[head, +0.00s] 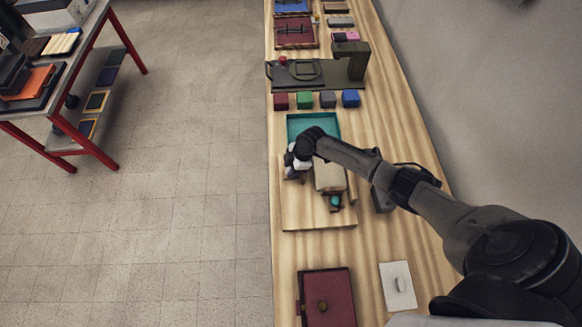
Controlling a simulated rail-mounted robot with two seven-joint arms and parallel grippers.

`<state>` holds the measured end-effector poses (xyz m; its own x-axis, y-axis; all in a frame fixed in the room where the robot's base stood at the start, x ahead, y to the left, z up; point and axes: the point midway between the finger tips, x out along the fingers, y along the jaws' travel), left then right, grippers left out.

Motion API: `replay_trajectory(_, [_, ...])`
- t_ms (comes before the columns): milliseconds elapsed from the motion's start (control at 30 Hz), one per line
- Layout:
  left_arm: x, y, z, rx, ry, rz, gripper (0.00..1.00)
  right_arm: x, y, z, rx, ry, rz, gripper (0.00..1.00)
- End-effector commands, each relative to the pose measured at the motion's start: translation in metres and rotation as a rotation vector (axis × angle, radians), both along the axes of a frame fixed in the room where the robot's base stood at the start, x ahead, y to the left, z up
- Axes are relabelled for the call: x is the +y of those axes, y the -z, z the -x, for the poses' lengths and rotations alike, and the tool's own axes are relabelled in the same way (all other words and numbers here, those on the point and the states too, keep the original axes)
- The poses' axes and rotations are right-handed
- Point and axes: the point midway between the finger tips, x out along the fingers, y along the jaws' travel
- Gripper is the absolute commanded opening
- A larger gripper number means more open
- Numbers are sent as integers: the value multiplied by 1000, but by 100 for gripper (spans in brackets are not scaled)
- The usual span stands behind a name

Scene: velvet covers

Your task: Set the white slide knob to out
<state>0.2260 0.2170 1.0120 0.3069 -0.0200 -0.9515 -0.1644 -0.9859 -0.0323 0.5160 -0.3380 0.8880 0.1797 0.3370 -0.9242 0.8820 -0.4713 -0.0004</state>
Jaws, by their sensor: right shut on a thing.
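My right gripper (292,170) points down at the left edge of a pale wooden board (300,213) on the bench. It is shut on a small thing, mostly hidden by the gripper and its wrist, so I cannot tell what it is. A beige block (329,177) stands on the board just right of the gripper, with a small teal knob (335,201) in front of it. A white plate (397,271) with a small pale upright knob (400,285) lies apart at the near right. I cannot tell which knob is the white slide knob. My left gripper is not in view.
A teal tray (297,121) lies behind the board, and several coloured cubes (304,100) stand beyond it. A dark red panel with a round knob (339,285) lies nearer. A red-framed table (92,40) stands left across open floor. My right arm crosses above the bench's right side.

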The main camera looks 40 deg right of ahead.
Motion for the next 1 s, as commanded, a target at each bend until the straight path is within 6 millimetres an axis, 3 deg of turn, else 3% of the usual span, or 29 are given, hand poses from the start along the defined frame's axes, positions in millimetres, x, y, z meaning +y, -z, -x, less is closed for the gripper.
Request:
replay_trajectory(267, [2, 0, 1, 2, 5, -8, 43, 0, 0, 0, -2, 8, -2, 0])
replay_trajectory(300, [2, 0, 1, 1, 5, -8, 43, 1, 0, -1, -2, 8, -2, 37])
replay_trajectory(533, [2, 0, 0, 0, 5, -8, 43, 0, 0, 0, -2, 8, -1, 59])
replay_trajectory(833, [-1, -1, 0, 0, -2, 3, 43, -1, -2, 0, -1, 8, 0, 61])
replay_trajectory(1000, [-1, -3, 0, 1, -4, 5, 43, -8, -19, 3, -3, 8, 1, 61])
